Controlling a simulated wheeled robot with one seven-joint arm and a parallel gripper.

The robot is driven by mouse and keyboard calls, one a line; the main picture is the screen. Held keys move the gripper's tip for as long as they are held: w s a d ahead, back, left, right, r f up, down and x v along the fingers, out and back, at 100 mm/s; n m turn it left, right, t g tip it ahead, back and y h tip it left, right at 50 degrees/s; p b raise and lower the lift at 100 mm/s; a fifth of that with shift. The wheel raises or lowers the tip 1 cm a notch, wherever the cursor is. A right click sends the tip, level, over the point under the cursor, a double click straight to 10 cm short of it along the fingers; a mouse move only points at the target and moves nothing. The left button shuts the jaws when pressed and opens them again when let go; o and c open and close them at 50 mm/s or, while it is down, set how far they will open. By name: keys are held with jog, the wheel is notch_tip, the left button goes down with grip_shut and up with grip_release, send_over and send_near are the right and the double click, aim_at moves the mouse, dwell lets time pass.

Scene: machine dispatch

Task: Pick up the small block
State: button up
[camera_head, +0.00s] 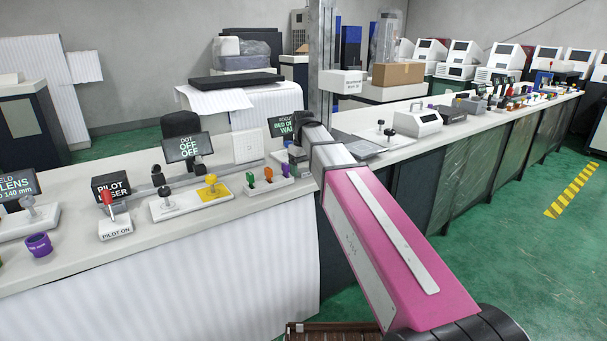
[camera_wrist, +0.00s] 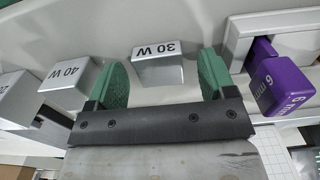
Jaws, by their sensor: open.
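In the wrist view my gripper (camera_wrist: 164,72) is open, with a green pad on each finger. A small silver block (camera_wrist: 158,68) marked "30 W" lies between the fingertips, with a gap on each side. Similar small blocks are to its left: one marked "40 W" (camera_wrist: 68,75) and one at the left edge (camera_wrist: 14,100) whose marking is partly cut off.
A purple block (camera_wrist: 275,80) marked "6 mm" sits at a pale holder to the right in the wrist view.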

jog(key=shift+f, duration=0.15)
jog(key=shift+c, duration=0.3)
jog(key=c, duration=1)
